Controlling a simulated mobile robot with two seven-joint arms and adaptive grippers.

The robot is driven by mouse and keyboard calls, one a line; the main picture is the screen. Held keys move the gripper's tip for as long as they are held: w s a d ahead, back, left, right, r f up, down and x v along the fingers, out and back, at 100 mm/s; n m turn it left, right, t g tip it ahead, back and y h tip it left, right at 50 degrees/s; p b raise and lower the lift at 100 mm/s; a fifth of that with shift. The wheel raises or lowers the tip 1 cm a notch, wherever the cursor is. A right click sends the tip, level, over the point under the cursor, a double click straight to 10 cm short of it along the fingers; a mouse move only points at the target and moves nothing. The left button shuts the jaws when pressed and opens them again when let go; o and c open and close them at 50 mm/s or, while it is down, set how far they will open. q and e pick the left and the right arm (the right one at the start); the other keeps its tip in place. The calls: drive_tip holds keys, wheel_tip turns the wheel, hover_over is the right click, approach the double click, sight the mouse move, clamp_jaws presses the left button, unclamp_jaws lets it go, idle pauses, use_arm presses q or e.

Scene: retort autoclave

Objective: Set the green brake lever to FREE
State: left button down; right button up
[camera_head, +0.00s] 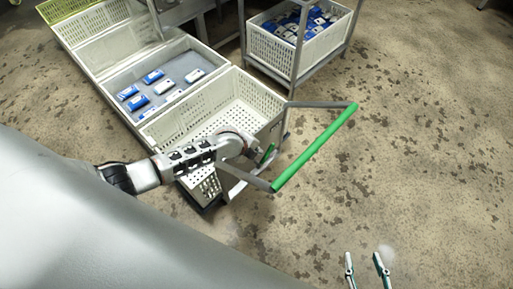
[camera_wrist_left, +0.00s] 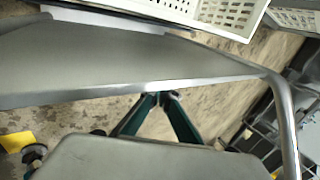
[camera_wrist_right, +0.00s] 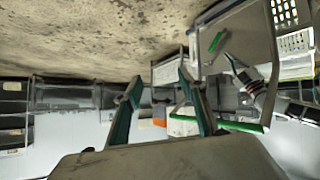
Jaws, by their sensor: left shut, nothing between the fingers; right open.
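The small green brake lever (camera_head: 268,153) shows beside the end of the cart, just below the crate's corner. It also shows in the right wrist view (camera_wrist_right: 216,42). Its setting and any FREE mark cannot be read. My left gripper (camera_wrist_left: 161,96) is shut and empty, with a grey metal frame behind it. In the right wrist view its fingers (camera_wrist_right: 231,62) point toward the lever and look close to it; contact cannot be told. In the head view my left wrist hides these fingers. My right gripper (camera_head: 365,262) is open and empty over the floor, away from the lever.
The cart's green push bar (camera_head: 316,147) juts out on grey arms at the right of the lever. White crates (camera_head: 262,92) stand in a row, one with blue and white packs. A grey rack (camera_head: 298,62) holds another crate. The floor at right is clear.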

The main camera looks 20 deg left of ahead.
sight(268, 151)
use_arm(q)
drive_tip(key=b+x, duration=0.2)
drive_tip(key=x, duration=0.4)
drive_tip(key=shift+d+f+b, duration=0.1)
drive_tip(key=shift+f+b, duration=0.2)
drive_tip(key=shift+b, duration=0.1)
drive_tip(key=shift+w+d+f, duration=0.15)
drive_tip(key=shift+w, duration=0.7)
use_arm(e)
drive_tip(key=a, duration=0.1)
drive_tip(key=w+a+r, duration=0.1)
drive_tip(key=a, duration=0.1)
drive_tip(key=shift+w+r+t+y, duration=0.25)
drive_tip(key=shift+r+t+y, duration=0.05)
drive_tip(key=shift+y, duration=0.1)
use_arm(q)
drive_tip(key=shift+w+b, duration=0.1)
drive_tip(key=shift+b, duration=0.2)
use_arm(e)
drive_tip(key=shift+f, duration=0.1)
use_arm(q)
drive_tip(key=shift+d+g, duration=0.1)
drive_tip(key=shift+g, duration=0.2)
drive_tip(key=shift+w, duration=0.15)
use_arm(e)
drive_tip(key=shift+a+m, duration=0.1)
drive_tip(key=shift+m, duration=0.2)
